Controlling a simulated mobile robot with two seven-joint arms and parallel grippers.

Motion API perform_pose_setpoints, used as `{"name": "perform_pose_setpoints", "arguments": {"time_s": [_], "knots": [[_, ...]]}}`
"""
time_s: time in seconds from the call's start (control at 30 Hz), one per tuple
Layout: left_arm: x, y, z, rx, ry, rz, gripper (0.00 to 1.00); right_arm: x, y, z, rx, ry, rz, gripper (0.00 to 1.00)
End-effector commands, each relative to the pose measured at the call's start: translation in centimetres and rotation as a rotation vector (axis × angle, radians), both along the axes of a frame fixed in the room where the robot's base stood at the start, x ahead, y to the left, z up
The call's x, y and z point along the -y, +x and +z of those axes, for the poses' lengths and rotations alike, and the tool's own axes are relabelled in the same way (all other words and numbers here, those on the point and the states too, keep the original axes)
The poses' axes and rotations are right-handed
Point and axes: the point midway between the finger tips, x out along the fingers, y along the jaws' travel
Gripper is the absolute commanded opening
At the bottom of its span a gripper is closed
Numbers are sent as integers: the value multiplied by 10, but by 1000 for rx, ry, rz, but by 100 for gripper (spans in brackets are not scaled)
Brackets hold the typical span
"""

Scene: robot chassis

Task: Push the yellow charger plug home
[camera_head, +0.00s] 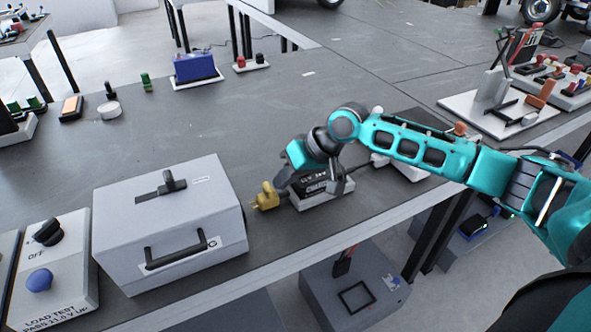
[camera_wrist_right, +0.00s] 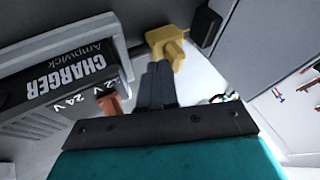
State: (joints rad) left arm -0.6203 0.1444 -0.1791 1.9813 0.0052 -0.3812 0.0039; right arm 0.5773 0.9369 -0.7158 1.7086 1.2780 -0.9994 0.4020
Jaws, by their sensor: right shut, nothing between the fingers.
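The yellow charger plug (camera_head: 265,197) sits between the grey case and the charger (camera_head: 320,188) in the head view. In the right wrist view the plug (camera_wrist_right: 165,45) is at the top centre, its right end close by a black block (camera_wrist_right: 205,32). I cannot tell whether a gap remains between them. My right gripper (camera_head: 278,188) is over the charger's left end, pointing at the plug. In the right wrist view its shut, empty fingertips (camera_wrist_right: 160,68) are at the plug's lower side; contact is unclear. My left gripper is not in view.
The grey case (camera_head: 170,225) with a black handle stands left of the plug. A load test box (camera_head: 45,270) is farther left. An orange switch (camera_wrist_right: 108,103) sticks out of the charger near my fingers.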

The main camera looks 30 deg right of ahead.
Motion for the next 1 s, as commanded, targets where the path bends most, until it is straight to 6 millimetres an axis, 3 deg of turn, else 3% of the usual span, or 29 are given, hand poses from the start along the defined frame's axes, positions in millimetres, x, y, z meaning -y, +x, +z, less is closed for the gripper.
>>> {"name": "perform_pose_setpoints", "arguments": {"time_s": [0.43,0.7,1.0], "knots": [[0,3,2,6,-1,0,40,-4,2,-3,0,0,0,0],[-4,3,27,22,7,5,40,-37,4,1,-3,3,2,0],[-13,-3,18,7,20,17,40,-47,4,-4,0,4,2,0]]}}
